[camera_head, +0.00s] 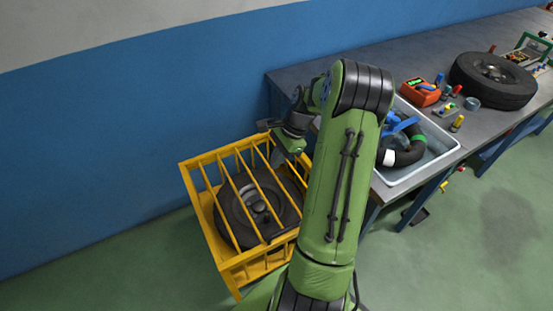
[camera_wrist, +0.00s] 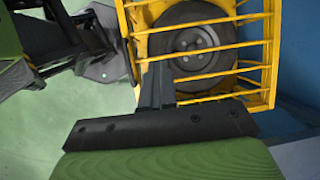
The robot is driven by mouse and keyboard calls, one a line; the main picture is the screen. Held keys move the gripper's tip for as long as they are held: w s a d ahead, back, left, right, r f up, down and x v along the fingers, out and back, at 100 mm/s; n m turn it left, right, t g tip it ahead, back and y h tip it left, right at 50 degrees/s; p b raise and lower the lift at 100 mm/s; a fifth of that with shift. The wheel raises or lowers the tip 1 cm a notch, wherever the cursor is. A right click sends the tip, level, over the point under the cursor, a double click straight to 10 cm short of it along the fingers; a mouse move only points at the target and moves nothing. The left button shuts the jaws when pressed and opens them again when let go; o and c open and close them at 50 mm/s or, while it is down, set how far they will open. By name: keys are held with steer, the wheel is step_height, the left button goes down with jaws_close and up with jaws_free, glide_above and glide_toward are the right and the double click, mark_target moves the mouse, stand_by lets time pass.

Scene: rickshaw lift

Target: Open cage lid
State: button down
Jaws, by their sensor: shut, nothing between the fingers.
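A yellow cage (camera_head: 218,237) stands on the floor by the blue wall, left of my arm. Its barred lid (camera_head: 232,181) lies across the top and looks shut. A dark wheel (camera_head: 233,222) lies inside under the bars. The wheel also shows behind the bars in the wrist view (camera_wrist: 205,42). My gripper (camera_head: 276,158) is over the cage's far right part, close to the bars. In the wrist view my gripper (camera_wrist: 157,70) is shut and empty, its fingers overlapping the cage's edge. I cannot tell whether they touch it. My arm hides the cage's right side.
A grey workbench (camera_head: 310,72) runs along the wall to the right. On it are a white tray (camera_head: 445,160) with a black hose, a red device (camera_head: 422,95), a tyre (camera_head: 493,82) and small parts. Green floor is free at the lower right and left of the cage.

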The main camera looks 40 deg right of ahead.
steer(key=c, duration=1.9)
jaws_free()
steer(key=o, duration=0.8)
steer(key=p+v, duration=0.3)
steer(key=v, duration=1.2)
steer(key=shift+r+p, duration=0.35)
steer(key=shift+s+d, duration=0.1)
steer(key=shift+c, duration=0.2)
